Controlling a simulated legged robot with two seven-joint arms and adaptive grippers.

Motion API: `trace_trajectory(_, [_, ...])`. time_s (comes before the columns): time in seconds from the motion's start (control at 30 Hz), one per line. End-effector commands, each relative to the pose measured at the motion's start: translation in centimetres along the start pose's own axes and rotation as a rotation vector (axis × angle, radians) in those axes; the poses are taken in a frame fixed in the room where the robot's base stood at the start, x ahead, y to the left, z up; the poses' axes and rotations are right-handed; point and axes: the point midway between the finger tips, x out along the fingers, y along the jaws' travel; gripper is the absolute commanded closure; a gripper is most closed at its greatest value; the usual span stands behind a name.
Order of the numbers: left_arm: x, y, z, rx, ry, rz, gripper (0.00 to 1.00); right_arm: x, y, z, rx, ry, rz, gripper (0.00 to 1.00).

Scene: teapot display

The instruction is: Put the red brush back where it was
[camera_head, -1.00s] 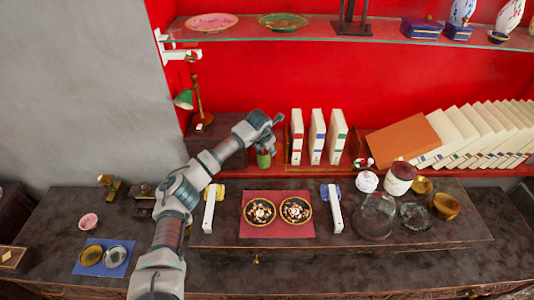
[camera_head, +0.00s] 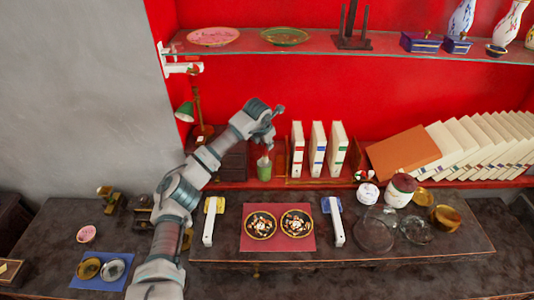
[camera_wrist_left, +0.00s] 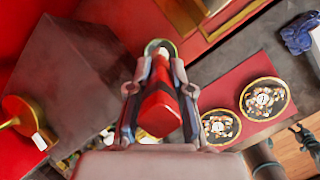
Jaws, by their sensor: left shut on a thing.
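My left gripper (camera_head: 267,140) is above a small green cup (camera_head: 264,173) on the red ledge. The left wrist view shows the gripper (camera_wrist_left: 159,92) shut on the red brush (camera_wrist_left: 158,108), with a finger on each side of it. The brush's far end lines up with the round rim of the cup (camera_wrist_left: 160,44); I cannot tell whether it is inside. In the head view the brush is hard to make out against the red wall. My right gripper is not in view.

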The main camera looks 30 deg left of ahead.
Motion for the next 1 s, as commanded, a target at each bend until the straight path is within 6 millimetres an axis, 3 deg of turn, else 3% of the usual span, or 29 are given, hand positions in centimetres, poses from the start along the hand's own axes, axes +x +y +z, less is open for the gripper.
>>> trace_trajectory(0.17, [-0.5,0.3,0.3,-0.001,0.010,-0.014,1.00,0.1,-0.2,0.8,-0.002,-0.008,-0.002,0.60])
trace_trajectory(0.6, [4.7,0.6,-1.1,-0.009,0.065,-0.121,1.00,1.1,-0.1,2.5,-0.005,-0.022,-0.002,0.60])
trace_trajectory(0.7, [5.8,0.7,-1.5,-0.011,0.076,-0.144,1.00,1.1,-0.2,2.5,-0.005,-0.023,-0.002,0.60])
trace_trajectory(0.8, [6.7,0.7,-1.8,-0.011,0.086,-0.162,1.00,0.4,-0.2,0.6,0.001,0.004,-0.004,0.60])
trace_trajectory(1.0, [7.5,0.9,-2.0,-0.012,0.094,-0.181,1.00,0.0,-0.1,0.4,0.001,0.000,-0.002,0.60])
